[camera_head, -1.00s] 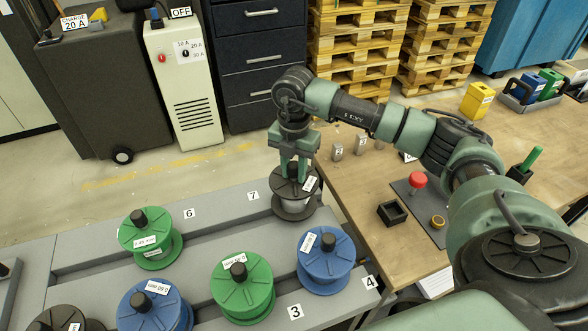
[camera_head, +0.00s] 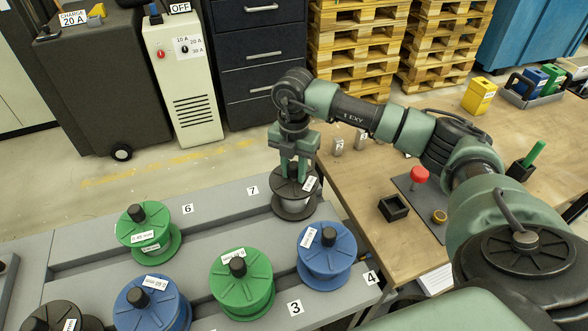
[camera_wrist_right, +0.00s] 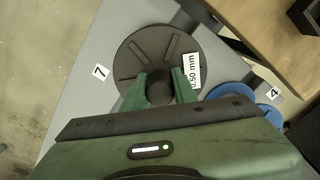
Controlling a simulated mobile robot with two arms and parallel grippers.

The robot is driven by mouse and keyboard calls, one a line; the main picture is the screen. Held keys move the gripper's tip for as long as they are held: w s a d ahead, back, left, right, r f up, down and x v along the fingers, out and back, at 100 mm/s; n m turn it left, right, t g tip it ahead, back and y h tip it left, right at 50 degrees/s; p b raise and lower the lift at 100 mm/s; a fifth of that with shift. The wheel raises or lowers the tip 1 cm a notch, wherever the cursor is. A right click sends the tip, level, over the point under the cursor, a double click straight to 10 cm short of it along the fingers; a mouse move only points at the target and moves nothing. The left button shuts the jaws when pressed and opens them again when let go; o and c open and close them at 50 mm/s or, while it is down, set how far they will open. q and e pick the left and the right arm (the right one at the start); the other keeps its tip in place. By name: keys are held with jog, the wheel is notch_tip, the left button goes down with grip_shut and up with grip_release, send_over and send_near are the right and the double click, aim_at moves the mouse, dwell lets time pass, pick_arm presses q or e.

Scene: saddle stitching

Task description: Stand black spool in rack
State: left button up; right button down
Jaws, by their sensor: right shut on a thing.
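The black spool (camera_head: 295,194) stands upright in the rack (camera_head: 225,197), in the back row beside the label 7. Its white label faces up and right; the wrist view shows "0.50 mm" on it. My right gripper (camera_head: 297,172) is above the spool and shut on its top knob. In the right wrist view the spool's flange (camera_wrist_right: 130,58) lies beneath the fingers (camera_wrist_right: 160,88), which close around the knob. The spool's underside is hidden, so I cannot tell exactly how it sits in the groove. My left gripper is not in view.
A blue spool (camera_head: 326,254) stands near label 4, with a green spool (camera_head: 241,282) and another blue spool (camera_head: 152,305) to its left. A second green spool (camera_head: 148,232) stands near label 6. The wooden table (camera_head: 385,245) adjoins the rack's right side.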

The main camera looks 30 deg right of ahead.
jog(key=c, duration=1)
grip_release()
jog(key=shift+c, duration=0.2)
jog(key=shift+s+f, duration=0.15)
jog(key=shift+r, duration=0.4)
notch_tip(320, 180, up, 7)
jog(key=shift+r+b, duration=0.15)
jog(key=shift+b, duration=0.65)
